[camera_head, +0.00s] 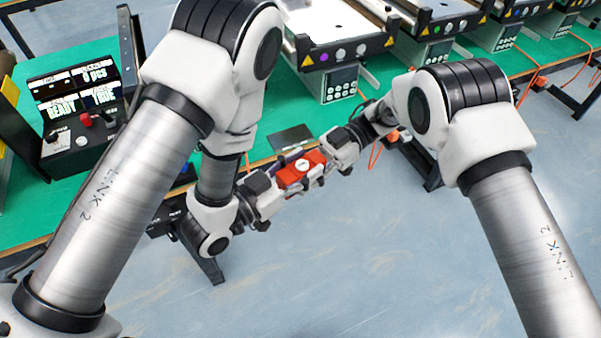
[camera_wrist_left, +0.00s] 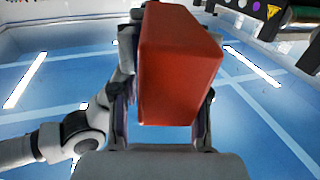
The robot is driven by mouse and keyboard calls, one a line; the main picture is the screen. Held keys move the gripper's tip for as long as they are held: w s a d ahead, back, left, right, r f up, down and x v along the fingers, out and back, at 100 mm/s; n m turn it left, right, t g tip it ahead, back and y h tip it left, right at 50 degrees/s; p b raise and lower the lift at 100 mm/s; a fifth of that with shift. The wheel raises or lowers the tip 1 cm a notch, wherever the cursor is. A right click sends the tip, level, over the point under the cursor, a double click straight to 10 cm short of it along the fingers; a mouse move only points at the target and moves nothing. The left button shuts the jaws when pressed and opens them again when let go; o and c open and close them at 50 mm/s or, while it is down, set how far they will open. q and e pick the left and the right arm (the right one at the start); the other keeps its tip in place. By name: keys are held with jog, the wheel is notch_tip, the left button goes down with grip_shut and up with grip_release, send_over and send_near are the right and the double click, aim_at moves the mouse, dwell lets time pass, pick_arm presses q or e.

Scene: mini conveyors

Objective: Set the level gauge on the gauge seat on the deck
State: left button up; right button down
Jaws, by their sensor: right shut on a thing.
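The level gauge appears to be the red block (camera_head: 301,168) with a white round mark on top, held in the air between my two grippers. It fills the middle of the left wrist view (camera_wrist_left: 178,65). My right gripper (camera_head: 322,166) is shut on its right end. My left gripper (camera_head: 287,176) has its fingers on either side of the block; in the left wrist view (camera_wrist_left: 160,125) a gap shows beside the left finger, so it looks open around it. I cannot make out the gauge seat or the deck for certain.
A green bench (camera_head: 70,215) runs along the left and back. A control box with screens (camera_head: 80,115) stands on it at left. Mini conveyors (camera_head: 340,45) stand along the back. A dark flat plate (camera_head: 291,138) lies near the bench edge. The floor in front is clear.

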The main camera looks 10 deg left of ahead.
pick_arm(q)
jog(key=o, duration=0.4)
jog(key=shift+s+d+f, duration=0.1)
jog(key=shift+s+d, duration=0.05)
jog(key=shift+c, duration=0.2)
pick_arm(e)
jog(key=shift+w+a+r, duration=0.15)
